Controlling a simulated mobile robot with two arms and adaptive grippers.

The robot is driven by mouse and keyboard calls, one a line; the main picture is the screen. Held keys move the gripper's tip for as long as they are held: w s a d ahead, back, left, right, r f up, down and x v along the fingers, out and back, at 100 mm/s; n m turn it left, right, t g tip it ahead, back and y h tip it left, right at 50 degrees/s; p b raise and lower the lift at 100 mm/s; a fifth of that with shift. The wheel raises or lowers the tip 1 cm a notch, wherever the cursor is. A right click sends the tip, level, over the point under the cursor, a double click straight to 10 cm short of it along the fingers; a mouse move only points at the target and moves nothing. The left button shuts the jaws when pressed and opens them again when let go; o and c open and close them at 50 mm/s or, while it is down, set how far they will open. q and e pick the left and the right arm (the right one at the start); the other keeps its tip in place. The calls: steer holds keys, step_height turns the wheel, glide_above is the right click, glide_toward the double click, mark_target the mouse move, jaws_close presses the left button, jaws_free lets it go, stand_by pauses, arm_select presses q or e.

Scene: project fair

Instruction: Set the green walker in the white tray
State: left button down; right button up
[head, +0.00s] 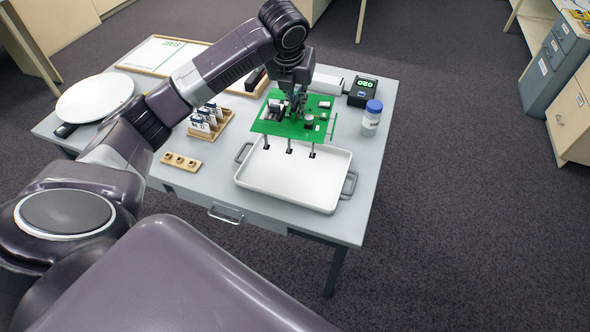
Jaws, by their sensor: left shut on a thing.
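The green walker (268,127) is a flat green board with dark and white parts on top and several thin legs with dark feet below. My left gripper (296,108) comes down from above and is shut on the walker near its top middle; the fingertips are partly hidden among its parts. The white tray (290,188), a shallow rectangle with grey handles at both ends, lies on the table. The walker is over the tray's back part, legs pointing down; I cannot tell whether its feet touch the tray floor. My right gripper is not in view.
On the grey table (216,183), a wooden block with small holes (181,161) and a rack of small packets (209,122) stand left of the tray. A blue-capped jar (371,118) and a black display box (362,91) stand right and behind. A white round plate (95,97) lies far left.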

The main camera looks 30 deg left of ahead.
arm_select(q)
steer(key=shift+w+a+r+m, duration=0.3)
steer(key=shift+a+r+m, duration=0.1)
steer(key=shift+a+m, duration=0.1)
steer(key=shift+f, duration=0.25)
step_height(320, 180, down, 19)
steer(key=p, duration=0.3)
steer(key=shift+f, duration=0.2)
steer(key=shift+s+f, duration=0.15)
steer(key=shift+f, duration=0.15)
steer(key=c, duration=2.2)
jaws_free()
steer(key=shift+f, duration=0.15)
steer(key=shift+o, duration=0.9)
